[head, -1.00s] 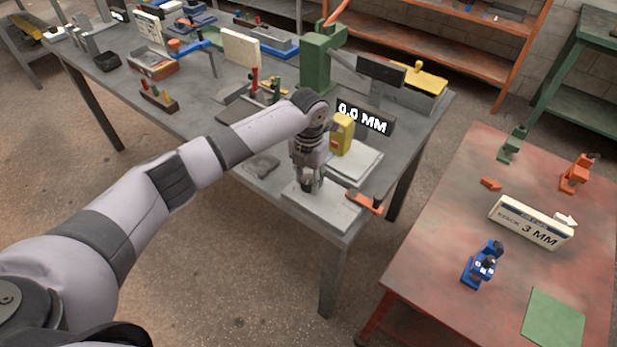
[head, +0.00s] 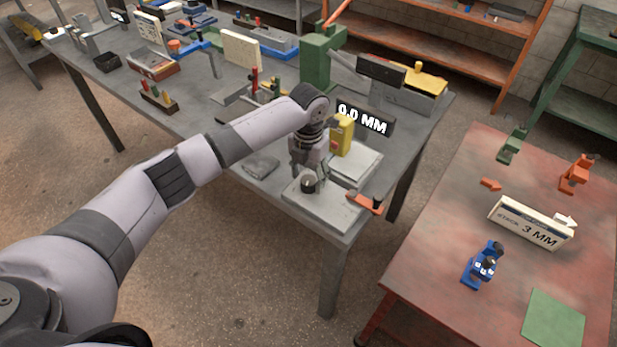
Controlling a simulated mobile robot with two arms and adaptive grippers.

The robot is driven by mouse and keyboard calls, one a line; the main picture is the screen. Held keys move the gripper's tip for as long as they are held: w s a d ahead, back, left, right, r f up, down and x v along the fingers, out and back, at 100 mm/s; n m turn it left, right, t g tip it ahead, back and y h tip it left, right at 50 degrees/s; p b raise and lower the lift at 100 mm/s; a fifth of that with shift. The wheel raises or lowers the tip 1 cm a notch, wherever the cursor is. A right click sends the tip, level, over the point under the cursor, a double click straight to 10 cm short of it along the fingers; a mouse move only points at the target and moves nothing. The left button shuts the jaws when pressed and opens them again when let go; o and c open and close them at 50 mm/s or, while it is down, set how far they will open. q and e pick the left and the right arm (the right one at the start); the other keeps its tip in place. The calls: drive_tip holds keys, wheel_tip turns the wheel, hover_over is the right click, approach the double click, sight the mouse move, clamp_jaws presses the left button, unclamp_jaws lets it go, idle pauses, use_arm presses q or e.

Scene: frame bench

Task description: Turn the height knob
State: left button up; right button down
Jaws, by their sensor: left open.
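A dark round knob (head: 308,185) stands on a pale grey plate (head: 330,212) at the near right corner of the grey bench; I take it to be the height knob. My left gripper (head: 308,178) points down right at the knob, its fingers open and apart. The knob shows between and just below the fingertips; I cannot tell whether they touch it. A dark display (head: 365,118) behind reads 0.0 MM. My right gripper is not in view.
A yellow block (head: 342,137) stands close behind my left gripper, by another pale plate (head: 357,163). An orange-and-black lever (head: 364,201) lies to the right.

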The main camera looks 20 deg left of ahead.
sight(308, 180)
use_arm(q)
wheel_tip(308, 180, up, 11)
idle(0.3)
drive_tip(key=shift+f, duration=0.15)
idle(0.3)
